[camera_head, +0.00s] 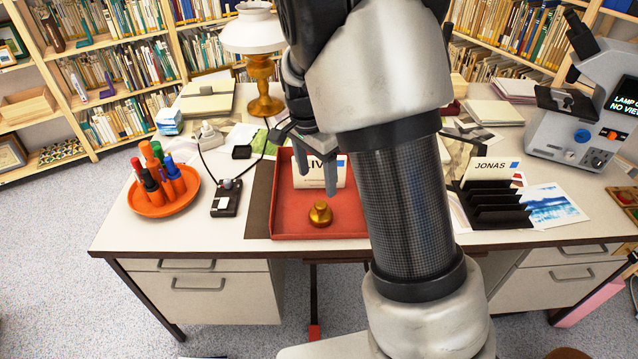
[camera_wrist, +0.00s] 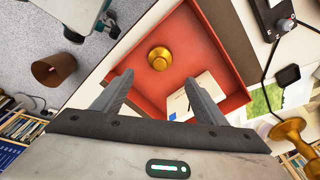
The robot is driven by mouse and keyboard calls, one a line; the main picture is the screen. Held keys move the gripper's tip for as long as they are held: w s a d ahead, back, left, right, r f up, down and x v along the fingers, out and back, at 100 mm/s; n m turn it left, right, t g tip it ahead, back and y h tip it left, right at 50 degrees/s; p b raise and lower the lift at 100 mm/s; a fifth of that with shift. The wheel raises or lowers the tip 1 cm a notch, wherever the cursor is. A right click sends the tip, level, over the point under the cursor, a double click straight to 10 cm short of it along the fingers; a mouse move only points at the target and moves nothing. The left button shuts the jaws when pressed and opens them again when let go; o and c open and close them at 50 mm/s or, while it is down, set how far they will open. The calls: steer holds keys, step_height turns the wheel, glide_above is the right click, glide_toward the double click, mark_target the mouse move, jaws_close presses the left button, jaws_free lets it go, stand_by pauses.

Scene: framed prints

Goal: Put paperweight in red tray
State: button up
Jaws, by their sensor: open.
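The paperweight (camera_head: 320,213) is a small brass weight with a knob on top. It stands upright on the floor of the red tray (camera_head: 285,225), towards the front edge; the wrist view also shows the paperweight (camera_wrist: 159,58) inside the red tray (camera_wrist: 187,30). My gripper (camera_head: 316,172) is open and empty, above the tray and behind the paperweight. In the wrist view my gripper (camera_wrist: 158,85) has its fingers spread wide, with the paperweight beyond the tips and apart from them. My arm hides the tray's right part.
An orange dish of pens (camera_head: 150,208) and a dark device (camera_head: 226,200) are to the left. A brass lamp (camera_head: 262,90) stands behind. A black sorter (camera_head: 495,208) and a microscope (camera_head: 585,110) are to the right.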

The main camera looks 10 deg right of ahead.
steer(key=s+r+n+t+y, duration=0.25)
steer(key=s+r+n, duration=0.55)
steer(key=s+r, duration=0.8)
steer(key=s+d+r+n+t+h, duration=0.1)
steer(key=s+n, duration=0.3)
steer(key=s, duration=0.4)
steer(key=shift+d+r+t, duration=0.15)
steer(key=shift+r+t, duration=0.35)
steer(key=shift+t, duration=0.25)
step_height(320, 180, up, 16)
steer(key=p, duration=1.6)
steer(key=shift+r, duration=0.2)
